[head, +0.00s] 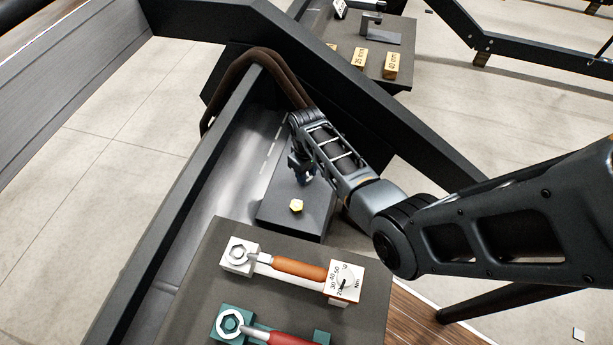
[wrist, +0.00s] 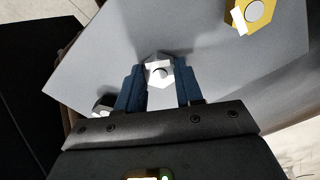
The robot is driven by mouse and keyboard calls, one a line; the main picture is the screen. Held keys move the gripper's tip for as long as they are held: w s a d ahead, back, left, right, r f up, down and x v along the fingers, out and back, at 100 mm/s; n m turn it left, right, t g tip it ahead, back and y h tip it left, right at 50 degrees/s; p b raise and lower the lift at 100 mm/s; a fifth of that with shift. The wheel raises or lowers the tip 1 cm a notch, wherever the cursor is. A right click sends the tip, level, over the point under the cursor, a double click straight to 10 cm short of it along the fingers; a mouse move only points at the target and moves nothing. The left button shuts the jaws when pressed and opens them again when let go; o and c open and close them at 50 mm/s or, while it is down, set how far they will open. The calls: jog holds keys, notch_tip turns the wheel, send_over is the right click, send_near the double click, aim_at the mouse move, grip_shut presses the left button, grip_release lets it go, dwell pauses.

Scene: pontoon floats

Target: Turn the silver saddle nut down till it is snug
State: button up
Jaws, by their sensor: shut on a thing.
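The silver saddle nut (wrist: 158,69) is a pale hexagon with a stud end in its middle, on a flat grey plate (wrist: 215,75) in the wrist view. My gripper (wrist: 159,82) has its two blue fingers shut on opposite sides of this nut. In the head view my gripper (head: 302,174) reaches down to the plate (head: 275,212), and the silver nut is hidden behind it. I cannot tell whether a gap lies under the nut.
A gold nut (head: 297,205) sits close by, also in the wrist view (wrist: 238,22). A darker nut (wrist: 103,104) is partly hidden by my left finger. In front, a tray (head: 205,270) bears an orange-handled wrench (head: 298,268) with a dial and a red-handled one (head: 288,338). Dark beams flank the arm.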

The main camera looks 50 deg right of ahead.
dwell(0.3)
jog(key=m, duration=0.5)
jog(key=shift+m, duration=0.4)
jog(key=m, duration=0.6)
jog(key=o, duration=0.9)
